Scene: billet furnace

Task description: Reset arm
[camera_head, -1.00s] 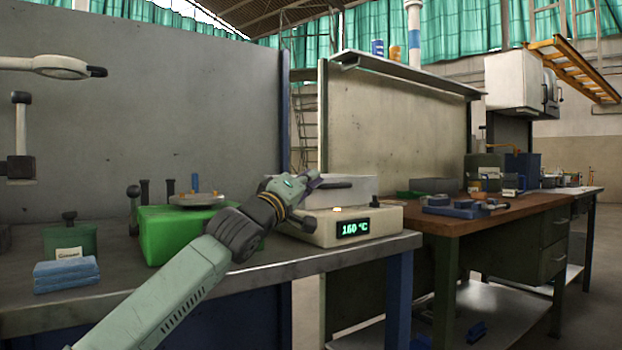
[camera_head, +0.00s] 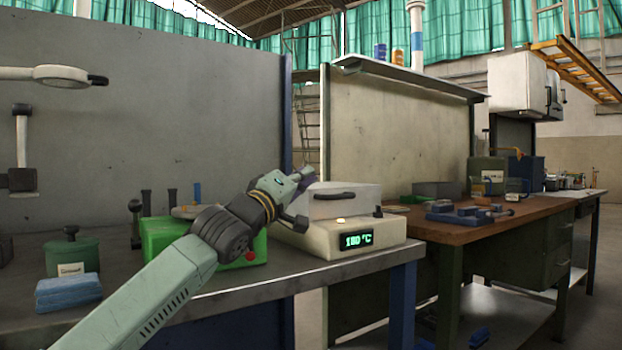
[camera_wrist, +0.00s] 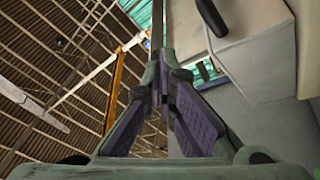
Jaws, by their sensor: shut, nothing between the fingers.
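My gripper (camera_head: 300,177) is raised behind the left side of a beige heater unit on the left bench, its tip pointing up and right. It is shut and empty. In the wrist view its two purple-padded fingers (camera_wrist: 164,62) meet at the tips, with the roof beyond. The heater unit (camera_head: 318,238) has a lit green display that seems to read 180 °C. Its grey lid (camera_head: 335,207) with a black handle sits on top, and also shows at the right of the wrist view (camera_wrist: 258,60). I cannot tell whether the gripper touches the lid.
A green box (camera_head: 163,238) with a red button stands partly behind my arm. A labelled green container (camera_head: 72,257) and blue cloths (camera_head: 68,291) lie at the bench's left. A lamp arm (camera_head: 62,74) hangs above. A brown workbench (camera_head: 480,233) stands to the right.

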